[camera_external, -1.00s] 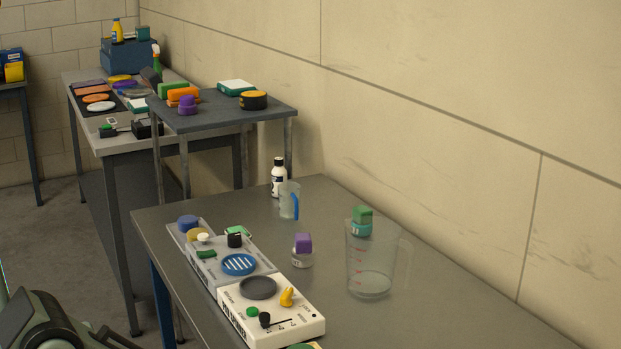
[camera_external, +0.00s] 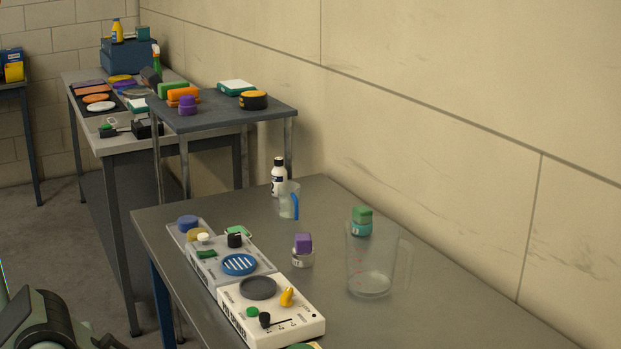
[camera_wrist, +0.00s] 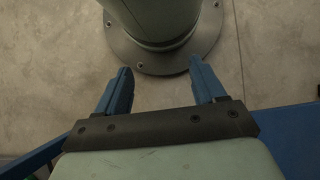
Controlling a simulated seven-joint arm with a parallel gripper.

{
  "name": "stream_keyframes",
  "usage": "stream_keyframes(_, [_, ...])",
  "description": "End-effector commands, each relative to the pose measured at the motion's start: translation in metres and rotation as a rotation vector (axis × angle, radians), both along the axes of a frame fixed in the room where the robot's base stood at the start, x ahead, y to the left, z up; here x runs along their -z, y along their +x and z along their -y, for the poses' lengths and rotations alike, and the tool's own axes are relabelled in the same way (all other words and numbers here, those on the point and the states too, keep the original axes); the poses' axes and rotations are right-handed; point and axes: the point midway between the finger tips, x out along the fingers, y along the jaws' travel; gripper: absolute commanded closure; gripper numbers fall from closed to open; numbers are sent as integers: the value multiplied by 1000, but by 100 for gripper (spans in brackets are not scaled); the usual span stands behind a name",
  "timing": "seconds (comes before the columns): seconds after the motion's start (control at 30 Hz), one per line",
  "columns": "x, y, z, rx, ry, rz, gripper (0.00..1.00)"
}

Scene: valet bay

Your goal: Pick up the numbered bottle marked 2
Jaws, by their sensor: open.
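A small bottle with a purple cap (camera_external: 303,244) stands on the grey table, with dark marks on its pale label that are too small to read surely. A teal bottle with a green cap (camera_external: 362,226) shows by the clear measuring jug's rim; its label is not readable. A white bottle with a black cap (camera_external: 278,180) stands at the table's far end. I cannot tell which bottle is marked 2. My gripper (camera_wrist: 160,80) shows in the wrist view with its blue fingers wide apart and nothing between them. It points down at the floor beside my own base, away from the bottles.
The clear measuring jug (camera_external: 370,285) stands right of the purple-capped bottle. A small clear cup with a blue handle (camera_external: 289,203) stands before the white bottle. Control boxes with knobs (camera_external: 270,310) line the table's left edge. The wall runs behind; the table's right front is clear.

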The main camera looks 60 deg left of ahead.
Motion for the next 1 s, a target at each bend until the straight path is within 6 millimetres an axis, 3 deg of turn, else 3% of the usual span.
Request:
stream_keyframes(0.07, [0,0,0,0,0,0,31])
stream_keyframes(0.2, [0,0,0,0,0,1,41])
stream_keyframes(0.57, [1,9,-4,-44,-1,18,41])
stream_keyframes(0.77, [4,42,-22,-209,-3,86,41])
stream_keyframes(1.0, [2,88,-60,-449,2,183,41])
